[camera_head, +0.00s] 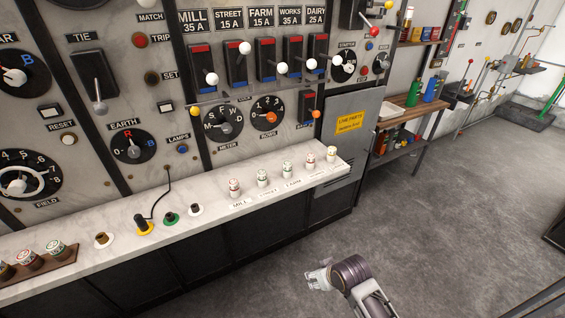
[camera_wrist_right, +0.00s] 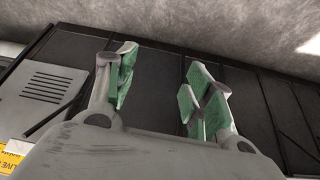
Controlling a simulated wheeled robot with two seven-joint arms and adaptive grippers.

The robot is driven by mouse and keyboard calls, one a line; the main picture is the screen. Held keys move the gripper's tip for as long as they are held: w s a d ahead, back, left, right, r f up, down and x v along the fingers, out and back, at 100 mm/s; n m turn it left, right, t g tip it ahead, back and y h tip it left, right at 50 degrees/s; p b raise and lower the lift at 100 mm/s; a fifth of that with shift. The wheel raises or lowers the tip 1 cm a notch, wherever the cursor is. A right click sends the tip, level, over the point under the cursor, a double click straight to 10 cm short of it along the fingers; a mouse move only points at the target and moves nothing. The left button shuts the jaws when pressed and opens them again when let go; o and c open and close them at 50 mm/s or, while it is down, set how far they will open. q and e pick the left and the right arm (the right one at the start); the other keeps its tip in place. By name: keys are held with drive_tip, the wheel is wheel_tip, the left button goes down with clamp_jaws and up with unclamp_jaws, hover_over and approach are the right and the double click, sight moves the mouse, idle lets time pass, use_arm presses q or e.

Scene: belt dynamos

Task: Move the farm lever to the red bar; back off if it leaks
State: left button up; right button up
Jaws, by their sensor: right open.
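The farm lever (camera_head: 282,68) is a white-knobbed handle on a black switch under the FARM 15 A label. Its knob hangs low, away from the red bar (camera_head: 264,42) at the top of that switch. My right gripper (camera_head: 318,279) is low in front of the bench, over the floor, well apart from the lever. It is open and empty; its green-padded fingers (camera_wrist_right: 160,85) stand apart in the right wrist view. My left gripper is not in view.
A marble ledge (camera_head: 210,222) with several small labelled fuses juts out below the switches. The street lever (camera_head: 245,48) is up beside the farm switch; the works lever (camera_head: 311,63) is low on its other side.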

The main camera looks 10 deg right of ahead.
drive_tip(key=w+a+r+n+t+y, duration=0.15)
drive_tip(key=w+r+t, duration=0.25)
drive_tip(key=w+r, duration=0.7)
drive_tip(key=w+a+r+m+t+y, duration=0.1)
drive_tip(key=w+a+r+t+y, duration=0.2)
drive_tip(key=w+r, duration=0.85)
drive_tip(key=t+y, duration=0.3)
drive_tip(key=t, duration=0.5)
approach(286, 71)
drive_tip(key=s, duration=0.1)
drive_tip(key=shift+s+d+f, duration=0.2)
drive_tip(key=shift+d+f, duration=0.1)
drive_tip(key=shift+f, duration=0.15)
drive_tip(key=shift+w, duration=0.1)
drive_tip(key=shift+r+x, duration=0.15)
drive_tip(key=shift+x, duration=3.25)
drive_tip(key=shift+r+x, duration=0.1)
drive_tip(key=shift+x, duration=3.25)
clamp_jaws()
